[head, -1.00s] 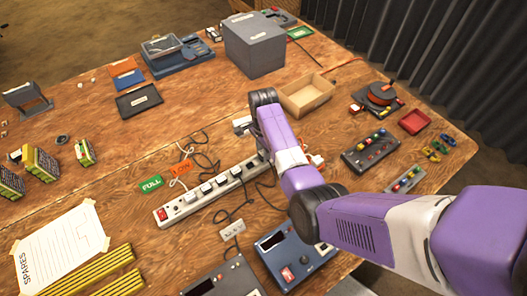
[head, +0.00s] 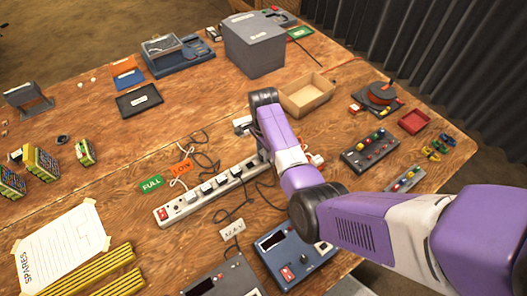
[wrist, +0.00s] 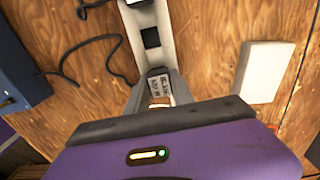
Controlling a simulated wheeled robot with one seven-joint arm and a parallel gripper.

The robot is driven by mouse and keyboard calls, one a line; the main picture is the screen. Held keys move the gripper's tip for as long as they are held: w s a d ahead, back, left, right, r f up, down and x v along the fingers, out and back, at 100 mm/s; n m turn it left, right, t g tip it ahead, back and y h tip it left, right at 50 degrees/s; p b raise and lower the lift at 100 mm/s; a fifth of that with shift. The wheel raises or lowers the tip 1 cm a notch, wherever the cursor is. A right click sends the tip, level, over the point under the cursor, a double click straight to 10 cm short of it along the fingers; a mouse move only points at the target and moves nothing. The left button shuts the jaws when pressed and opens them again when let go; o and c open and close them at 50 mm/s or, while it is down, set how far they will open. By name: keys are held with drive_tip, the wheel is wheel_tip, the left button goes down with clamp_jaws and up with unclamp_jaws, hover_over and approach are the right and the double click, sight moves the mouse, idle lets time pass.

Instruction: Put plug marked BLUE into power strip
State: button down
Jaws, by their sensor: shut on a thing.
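The white power strip (head: 180,210) lies diagonally on the wooden table. Several dark plugs or sockets sit along it, with a red switch at its near left end. My gripper (wrist: 158,92) is over the strip's far right end, mostly hidden by my arm in the head view. In the wrist view it is shut on a small plug (wrist: 158,82) with a pale label in dark print, which I cannot read as BLUE. The plug is in line with the strip (wrist: 162,20); whether it is seated or just above cannot be told. A dark socket (wrist: 150,37) shows just ahead of it.
A green FULL tag (head: 151,184) and an orange LOW tag (head: 182,168) lie beside the strip amid black cables (head: 205,160). A white tag (head: 232,230) and a blue instrument box (head: 292,254) lie in front. An open cardboard tray (head: 307,96) stands behind my arm.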

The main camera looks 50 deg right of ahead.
drive_tip(key=shift+f, duration=0.45)
idle(1.4)
drive_tip(key=c, duration=1)
unclamp_jaws()
drive_tip(key=shift+o, duration=0.3)
drive_tip(key=shift+o, duration=1.2)
drive_tip(key=shift+f, duration=0.1)
drive_tip(key=shift+r, duration=0.2)
drive_tip(key=shift+r+p, duration=0.85)
drive_tip(key=shift+r, duration=2.8)
